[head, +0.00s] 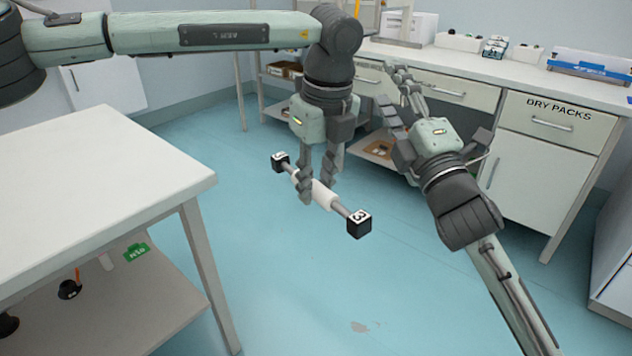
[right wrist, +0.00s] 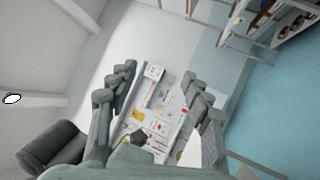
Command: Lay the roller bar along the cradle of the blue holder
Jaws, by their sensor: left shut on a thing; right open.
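The roller bar (head: 325,196) has a white middle, grey rod ends and a black cube at each end; the near cube shows a "3". My left gripper (head: 318,190) points down, shut on the bar's middle, and holds it in the air above the blue floor. The bar slants down to the right in the head view. A blue holder (head: 590,69) sits on the back counter at the far right, well apart from the bar; its cradle is too small to make out. My right gripper (head: 393,92) is open and empty; its spread fingers also show in the right wrist view (right wrist: 155,95).
A white table (head: 90,185) with a lower shelf stands at the left. The white counter (head: 460,60) runs along the back right above drawers marked "DRY PACKS", with several small white boxes on it. Open floor lies between table and counter.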

